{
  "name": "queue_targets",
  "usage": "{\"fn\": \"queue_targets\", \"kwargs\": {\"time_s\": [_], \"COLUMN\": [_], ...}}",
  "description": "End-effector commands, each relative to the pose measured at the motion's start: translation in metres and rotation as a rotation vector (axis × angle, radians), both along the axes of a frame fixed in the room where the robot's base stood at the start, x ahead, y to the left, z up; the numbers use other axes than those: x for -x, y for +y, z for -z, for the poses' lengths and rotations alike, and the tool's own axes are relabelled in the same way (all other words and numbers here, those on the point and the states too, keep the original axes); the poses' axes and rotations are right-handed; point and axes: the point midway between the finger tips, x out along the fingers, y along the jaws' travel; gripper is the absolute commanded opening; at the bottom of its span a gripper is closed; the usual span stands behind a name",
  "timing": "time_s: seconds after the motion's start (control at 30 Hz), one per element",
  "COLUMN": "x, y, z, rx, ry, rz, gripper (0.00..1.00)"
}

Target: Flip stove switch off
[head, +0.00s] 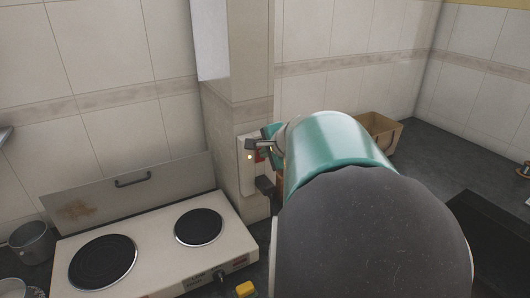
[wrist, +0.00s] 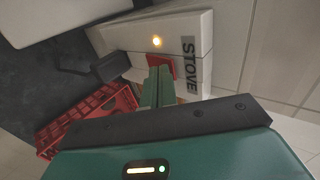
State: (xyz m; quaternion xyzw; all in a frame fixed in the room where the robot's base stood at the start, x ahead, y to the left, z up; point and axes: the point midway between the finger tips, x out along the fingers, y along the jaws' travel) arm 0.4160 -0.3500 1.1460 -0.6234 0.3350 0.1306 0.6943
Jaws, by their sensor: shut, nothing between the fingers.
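The stove switch box (head: 246,170) is a pale box on the side of the wall pillar, with a lit yellowish light and a red switch (head: 260,157). In the wrist view the box (wrist: 196,35) carries the word STOVE, its light (wrist: 156,42) glows, and the red switch (wrist: 160,66) shows just beyond the fingertips. My gripper (wrist: 158,76) is shut and empty, its green fingers close together at the red switch. They partly hide it, and I cannot tell whether they touch it. The stove (head: 150,250) has two dark burners.
A red crate (wrist: 85,122) shows at the wrist view's left. A tan bin (head: 380,133) stands on the back counter. A metal pot (head: 32,241) is left of the stove.

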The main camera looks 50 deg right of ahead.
Motion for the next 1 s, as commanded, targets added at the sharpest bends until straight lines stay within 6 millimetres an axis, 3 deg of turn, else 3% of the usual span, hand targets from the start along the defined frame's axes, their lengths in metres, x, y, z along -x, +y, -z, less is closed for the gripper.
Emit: {"fn": "queue_targets", "kwargs": {"time_s": [0.67,1.0], "x": [-0.006,-0.008], "y": [-0.002,-0.002], "z": [-0.002,-0.016], "rx": [-0.001,0.0], "ry": [0.001,0.0], "rz": [0.001,-0.001], "gripper": [0.0,0.0]}}
